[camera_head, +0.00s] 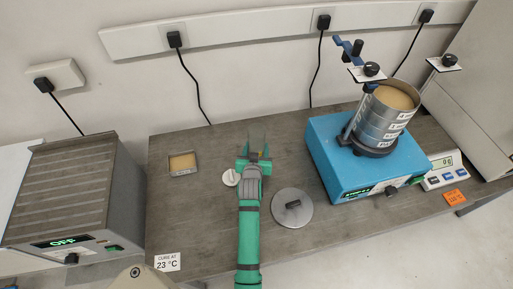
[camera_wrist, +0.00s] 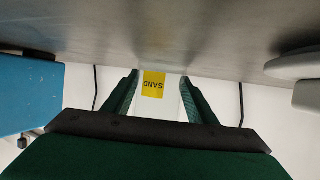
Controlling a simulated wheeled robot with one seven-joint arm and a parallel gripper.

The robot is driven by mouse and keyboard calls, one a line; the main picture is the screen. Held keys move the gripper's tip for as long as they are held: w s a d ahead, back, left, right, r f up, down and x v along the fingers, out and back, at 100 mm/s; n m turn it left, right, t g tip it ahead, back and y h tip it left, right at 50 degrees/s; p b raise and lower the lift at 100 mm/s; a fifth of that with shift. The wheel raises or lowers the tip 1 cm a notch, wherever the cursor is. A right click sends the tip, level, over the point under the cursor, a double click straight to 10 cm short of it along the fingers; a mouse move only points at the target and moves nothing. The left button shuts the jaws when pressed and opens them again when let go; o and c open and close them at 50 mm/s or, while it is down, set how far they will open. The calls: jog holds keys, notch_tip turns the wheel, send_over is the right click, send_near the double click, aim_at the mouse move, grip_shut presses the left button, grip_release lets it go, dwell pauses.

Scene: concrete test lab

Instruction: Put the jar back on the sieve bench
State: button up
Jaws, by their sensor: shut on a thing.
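The jar (camera_wrist: 153,84) shows in the wrist view as a pale body with a yellow label reading SAND, upside down in that picture. My gripper (camera_wrist: 158,100) is shut on it, one dark green finger on each side. In the head view my gripper (camera_head: 256,156) is over the middle of the grey sieve bench (camera_head: 210,232), with the jar (camera_head: 257,136) mostly hidden beyond the fingers. The jar's base looks at or close to the bench top; I cannot tell whether it touches.
A small white disc (camera_head: 230,177) lies left of my gripper, and a round metal lid with a black knob (camera_head: 291,206) lies right. A blue shaker (camera_head: 331,160) with stacked sieves (camera_head: 380,120) stands further right. A small tray (camera_head: 182,163) and a hotplate (camera_head: 70,195) are left.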

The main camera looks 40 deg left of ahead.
jog(key=o, duration=1.4)
jog(key=shift+f, duration=0.1)
jog(key=shift+r, duration=0.2)
jog(key=v, duration=1.2)
jog(key=shift+f, duration=0.1)
